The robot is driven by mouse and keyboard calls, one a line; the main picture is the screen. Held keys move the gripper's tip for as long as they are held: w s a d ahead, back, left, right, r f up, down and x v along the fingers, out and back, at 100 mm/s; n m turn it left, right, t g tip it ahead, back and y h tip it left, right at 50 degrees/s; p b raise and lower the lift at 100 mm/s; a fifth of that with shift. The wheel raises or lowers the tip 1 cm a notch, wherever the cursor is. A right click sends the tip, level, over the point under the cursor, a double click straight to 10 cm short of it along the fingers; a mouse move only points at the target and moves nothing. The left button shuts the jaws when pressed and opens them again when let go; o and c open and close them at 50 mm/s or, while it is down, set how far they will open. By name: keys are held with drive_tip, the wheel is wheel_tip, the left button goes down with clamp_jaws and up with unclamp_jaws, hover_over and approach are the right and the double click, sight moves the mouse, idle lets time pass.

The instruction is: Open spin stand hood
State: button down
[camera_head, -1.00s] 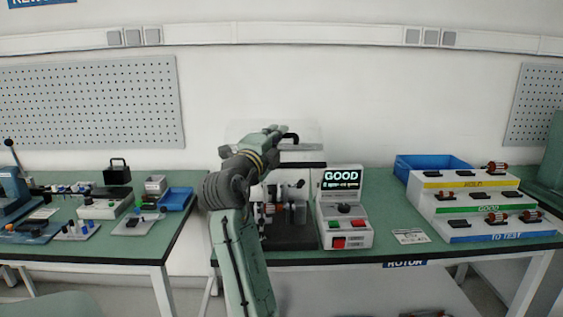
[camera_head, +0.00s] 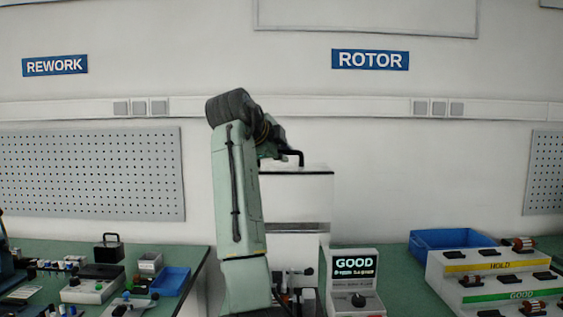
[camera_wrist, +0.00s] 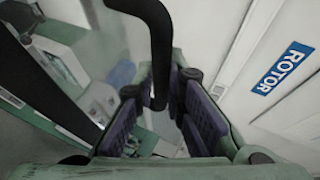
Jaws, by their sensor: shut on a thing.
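The spin stand (camera_head: 292,285) below is partly hidden by my arm and cut off by the frame's lower edge.
A tester with a "GOOD" screen (camera_head: 354,263) stands right of the spin stand. Further right are a stepped rotor rack (camera_head: 468,265) and a blue bin (camera_head: 428,236). Another bench at left holds tools and a blue tray (camera_head: 170,281). The wall above the hood is clear.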

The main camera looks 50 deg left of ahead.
drive_tip(key=shift+w+a+r, duration=0.1)
drive_tip(key=shift+w+a, duration=0.2)
drive_tip(key=shift+a, duration=0.05)
drive_tip(key=c, duration=1.9)
unclamp_jaws()
drive_tip(key=v, duration=1.2)
drive_tip(key=shift+r, duration=0.3)
drive_tip(key=shift+a, duration=0.1)
